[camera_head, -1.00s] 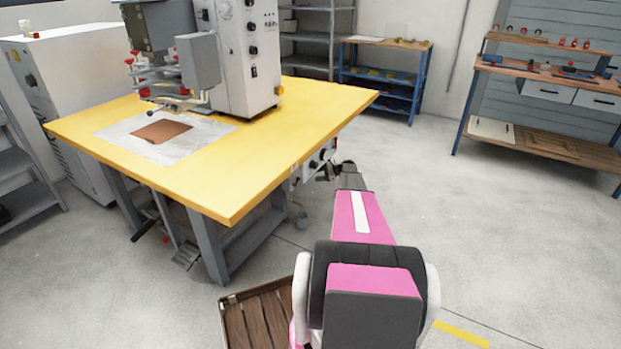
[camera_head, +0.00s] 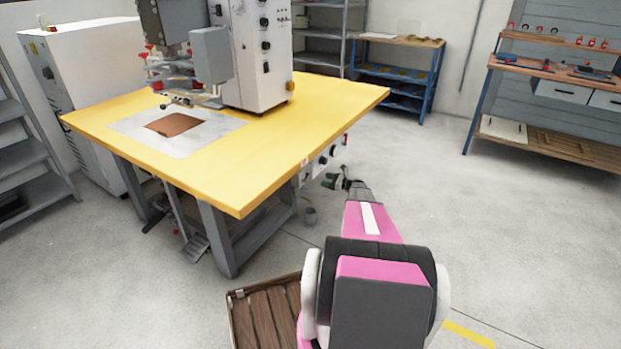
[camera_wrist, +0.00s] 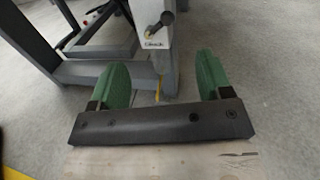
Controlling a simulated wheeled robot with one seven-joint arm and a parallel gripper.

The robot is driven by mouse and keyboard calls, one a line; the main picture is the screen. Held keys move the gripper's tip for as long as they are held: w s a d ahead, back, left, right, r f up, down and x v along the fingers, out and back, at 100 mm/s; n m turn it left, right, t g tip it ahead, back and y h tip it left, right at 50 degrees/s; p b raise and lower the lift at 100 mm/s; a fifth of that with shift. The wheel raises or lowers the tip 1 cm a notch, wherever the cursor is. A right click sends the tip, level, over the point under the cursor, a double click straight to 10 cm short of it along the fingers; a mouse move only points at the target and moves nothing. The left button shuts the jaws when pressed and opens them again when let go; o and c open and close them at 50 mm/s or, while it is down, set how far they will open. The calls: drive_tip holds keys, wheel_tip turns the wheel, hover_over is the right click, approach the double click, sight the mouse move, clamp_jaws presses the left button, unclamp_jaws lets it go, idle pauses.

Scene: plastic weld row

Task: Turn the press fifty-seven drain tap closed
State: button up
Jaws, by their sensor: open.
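In the wrist view, a small tap-like fitting (camera_wrist: 161,24) with a dark lever and a brass-coloured end sits at the top centre, on a grey upright of the press table. A small pale label below it is too blurred to read. My gripper (camera_wrist: 158,80) is open and empty, its two green fingers wide apart, one on each side of the upright in the picture. The fitting appears beyond the fingertips, with no contact visible. In the head view, my gripper (camera_head: 329,181) is just right of the yellow-topped press table (camera_head: 225,165); the tap cannot be made out there.
A control panel (camera_head: 318,164) with knobs hangs under the table's right edge, close to my gripper. A wooden pallet (camera_head: 262,318) lies at the lower left of my arm. The floor to the right is clear.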

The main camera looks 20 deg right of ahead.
sight(308, 175)
drive_tip(key=x, duration=1)
drive_tip(key=c, duration=0.9)
